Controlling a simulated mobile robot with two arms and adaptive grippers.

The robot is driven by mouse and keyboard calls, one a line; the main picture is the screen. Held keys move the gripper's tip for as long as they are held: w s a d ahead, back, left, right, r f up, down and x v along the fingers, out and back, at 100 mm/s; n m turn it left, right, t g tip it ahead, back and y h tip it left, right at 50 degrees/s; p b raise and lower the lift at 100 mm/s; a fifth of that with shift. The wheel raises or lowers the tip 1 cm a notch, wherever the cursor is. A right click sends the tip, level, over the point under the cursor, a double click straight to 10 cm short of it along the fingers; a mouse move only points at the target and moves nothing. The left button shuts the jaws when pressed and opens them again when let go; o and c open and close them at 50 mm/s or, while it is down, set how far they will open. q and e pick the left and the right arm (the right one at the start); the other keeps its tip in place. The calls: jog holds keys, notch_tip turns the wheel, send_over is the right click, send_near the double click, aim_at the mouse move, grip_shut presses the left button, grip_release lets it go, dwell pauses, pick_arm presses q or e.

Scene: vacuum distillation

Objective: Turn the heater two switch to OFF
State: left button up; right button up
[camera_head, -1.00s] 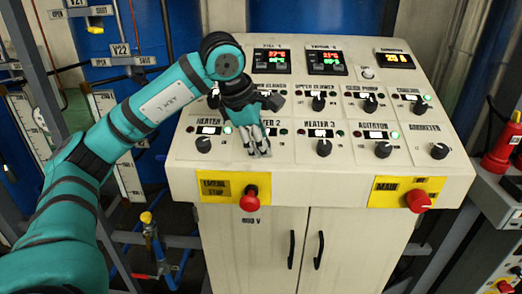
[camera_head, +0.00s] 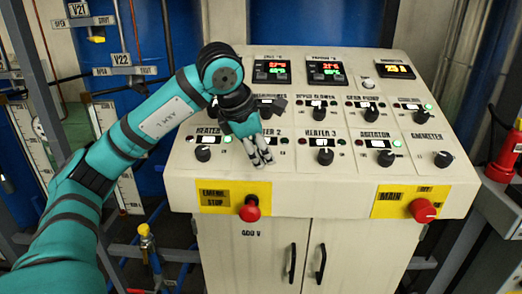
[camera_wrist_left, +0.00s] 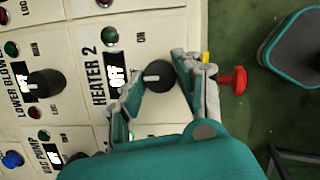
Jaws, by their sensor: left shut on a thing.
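The heater two switch is a black round knob (camera_wrist_left: 158,77) with a pale pointer line. It sits beside the HEATER 2 label, and the small display (camera_wrist_left: 115,77) next to it reads OFF in the left wrist view. My left gripper (camera_head: 261,160) is at this knob on the sloped panel, with its two grey fingers on either side of it, shut on it. In the head view the fingers and wrist hide the knob and part of the HEATER 2 label. My right gripper is in neither current view.
Similar knobs stand close by: heater 1 (camera_head: 203,154), heater 3 (camera_head: 325,156) and lower blower (camera_wrist_left: 45,83). The red emergency stop button (camera_head: 249,209) is on the panel front below my gripper. A red main switch (camera_head: 423,210) is at the right.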

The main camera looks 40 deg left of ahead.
pick_arm(q)
jog(key=o, duration=1.1)
jog(key=shift+o, duration=0.2)
jog(key=v, duration=1.2)
